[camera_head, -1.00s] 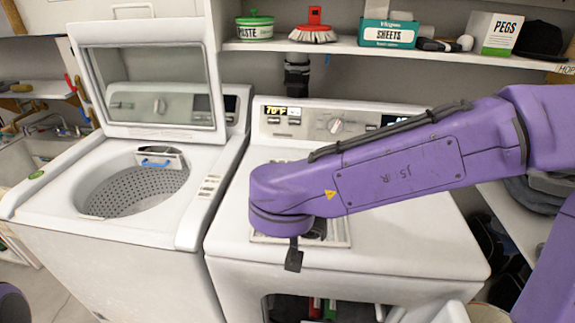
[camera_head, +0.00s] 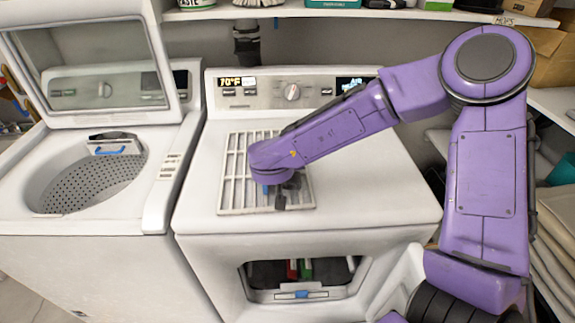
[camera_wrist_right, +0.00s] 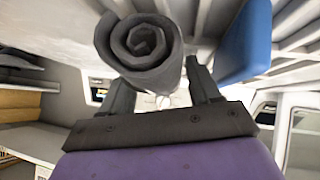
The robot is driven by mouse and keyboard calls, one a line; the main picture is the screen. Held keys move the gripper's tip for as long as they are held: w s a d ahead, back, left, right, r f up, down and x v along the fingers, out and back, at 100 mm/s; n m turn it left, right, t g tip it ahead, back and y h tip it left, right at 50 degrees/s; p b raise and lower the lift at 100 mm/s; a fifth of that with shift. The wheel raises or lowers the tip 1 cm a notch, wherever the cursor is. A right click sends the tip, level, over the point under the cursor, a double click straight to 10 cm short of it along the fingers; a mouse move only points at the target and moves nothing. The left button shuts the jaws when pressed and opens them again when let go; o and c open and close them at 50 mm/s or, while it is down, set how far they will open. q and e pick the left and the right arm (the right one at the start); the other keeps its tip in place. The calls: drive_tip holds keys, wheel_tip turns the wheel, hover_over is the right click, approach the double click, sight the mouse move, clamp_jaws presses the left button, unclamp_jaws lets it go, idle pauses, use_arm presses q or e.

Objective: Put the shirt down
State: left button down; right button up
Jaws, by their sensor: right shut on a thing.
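The shirt appears as a dark grey rolled bundle (camera_wrist_right: 145,45) between the two fingers of my right gripper (camera_wrist_right: 160,92) in the wrist view. The gripper is shut on it. In the head view, my right arm reaches over the dryer top (camera_head: 355,190), with its wrist above a white slatted rack (camera_head: 236,190). The wrist hides most of the gripper and shirt there. I cannot tell whether the shirt touches the rack. My left gripper is not in view.
A blue object (camera_wrist_right: 245,40) lies close beside the rolled shirt. The washer (camera_head: 90,217) stands open at left, with its lid (camera_head: 155,60) raised. The dryer's control panel (camera_head: 265,92) rises behind the rack. A stocked shelf (camera_head: 395,14) hangs above. The dryer top's right side is clear.

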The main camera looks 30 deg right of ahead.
drive_tip(key=shift+w+f, duration=0.15)
drive_tip(key=shift+f, duration=0.3)
drive_tip(key=shift+s+a+f, duration=0.1)
drive_tip(key=shift+s+f, duration=0.35)
drive_tip(key=shift+f, duration=0.25)
drive_tip(key=o, duration=0.9)
drive_tip(key=shift+w+r, duration=0.1)
drive_tip(key=shift+r, duration=0.15)
drive_tip(key=w+r+v, duration=0.1)
drive_tip(key=v, duration=1.1)
drive_tip(key=shift+s, duration=0.1)
